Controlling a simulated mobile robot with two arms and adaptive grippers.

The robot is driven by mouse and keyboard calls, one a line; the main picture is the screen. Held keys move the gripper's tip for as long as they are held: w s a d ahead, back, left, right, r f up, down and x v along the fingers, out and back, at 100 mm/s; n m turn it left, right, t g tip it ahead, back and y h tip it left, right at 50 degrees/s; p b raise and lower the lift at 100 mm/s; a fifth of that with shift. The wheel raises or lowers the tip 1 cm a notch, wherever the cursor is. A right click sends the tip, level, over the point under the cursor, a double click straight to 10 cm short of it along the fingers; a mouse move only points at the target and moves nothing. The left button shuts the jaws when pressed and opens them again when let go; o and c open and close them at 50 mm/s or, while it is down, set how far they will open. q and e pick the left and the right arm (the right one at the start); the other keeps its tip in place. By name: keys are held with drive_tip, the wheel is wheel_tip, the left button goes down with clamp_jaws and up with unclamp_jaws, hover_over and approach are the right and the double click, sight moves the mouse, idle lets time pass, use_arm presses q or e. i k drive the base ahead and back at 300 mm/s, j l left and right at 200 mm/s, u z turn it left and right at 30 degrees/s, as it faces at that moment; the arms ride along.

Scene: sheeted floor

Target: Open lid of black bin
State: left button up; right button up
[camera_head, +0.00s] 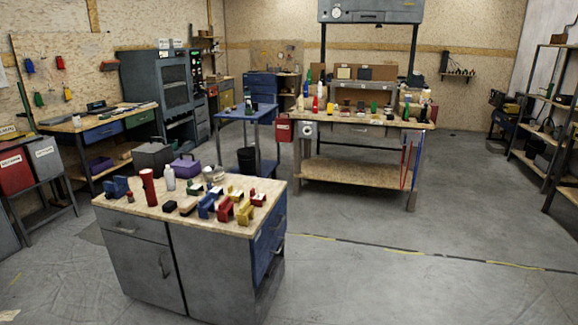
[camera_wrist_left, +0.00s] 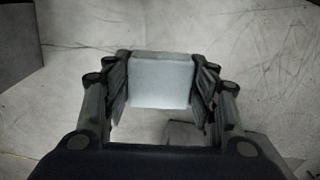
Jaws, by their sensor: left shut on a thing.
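What this thing is cannot be told for certain. The black bin cannot be made out in the left wrist view. Neither gripper shows in the head view.
A wood-topped cabinet (camera_head: 130,216) with several small parts on it stands in front. A blue table (camera_head: 252,113) and a workbench (camera_head: 350,172) stand behind it. A red bin (camera_head: 14,173) and a grey bin (camera_head: 45,157) are at the far left. The floor (camera_head: 430,280) at right is clear.

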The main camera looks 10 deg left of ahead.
sight(153, 147)
drive_tip(key=i+j+u, duration=0.1)
drive_tip(key=i+u, duration=0.35)
drive_tip(key=i+l+u, duration=0.1)
drive_tip(key=i+u, duration=0.3)
drive_tip(key=i+l+u, duration=0.2)
drive_tip(key=i+u, duration=0.25)
drive_tip(key=i+j+u, duration=0.2)
drive_tip(key=i+u, duration=1)
drive_tip(key=i, duration=0.1)
